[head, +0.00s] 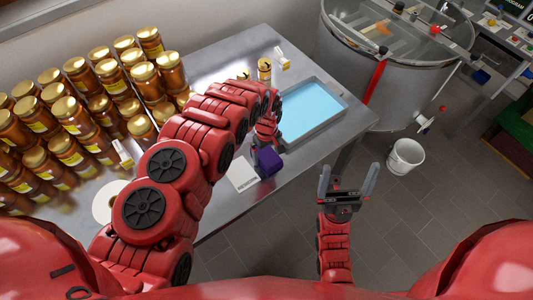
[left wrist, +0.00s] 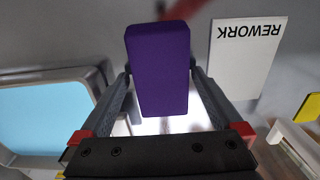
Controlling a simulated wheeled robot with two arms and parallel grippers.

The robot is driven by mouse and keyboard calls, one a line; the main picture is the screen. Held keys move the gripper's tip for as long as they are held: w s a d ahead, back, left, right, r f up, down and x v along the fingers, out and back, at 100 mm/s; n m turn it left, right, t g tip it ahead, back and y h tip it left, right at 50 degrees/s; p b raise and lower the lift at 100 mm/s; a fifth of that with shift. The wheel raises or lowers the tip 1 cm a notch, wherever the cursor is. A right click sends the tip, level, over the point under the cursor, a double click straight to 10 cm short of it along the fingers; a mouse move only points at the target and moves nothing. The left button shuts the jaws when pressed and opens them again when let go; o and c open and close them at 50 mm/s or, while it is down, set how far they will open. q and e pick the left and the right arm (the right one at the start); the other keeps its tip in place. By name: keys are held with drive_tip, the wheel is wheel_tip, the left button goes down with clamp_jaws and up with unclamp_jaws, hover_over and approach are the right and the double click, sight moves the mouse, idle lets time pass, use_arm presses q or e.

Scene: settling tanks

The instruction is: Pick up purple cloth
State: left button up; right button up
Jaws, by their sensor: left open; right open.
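The purple cloth (head: 268,163) is a block-shaped folded piece on the metal table, near its front edge. In the left wrist view the purple cloth (left wrist: 158,65) stands between the two fingers of my left gripper (left wrist: 160,88). The fingers are open, one on each side of it; I cannot tell whether they touch it. In the head view my left gripper (head: 265,146) is at the cloth, partly hidden by my arm. My right gripper (head: 349,172) is open and empty, over the floor in front of the table.
A white REWORK card (head: 242,177) lies beside the cloth. A tray (head: 345,103) with a light blue inside is behind it. Several jars (head: 70,118) fill the table's left side. A steel tank (head: 385,75) and a white bucket (head: 405,157) stand to the right.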

use_arm(q)
drive_tip(key=shift+f, duration=0.2)
drive_tip(key=c, duration=1.3)
drive_tip(key=shift+r, duration=0.1)
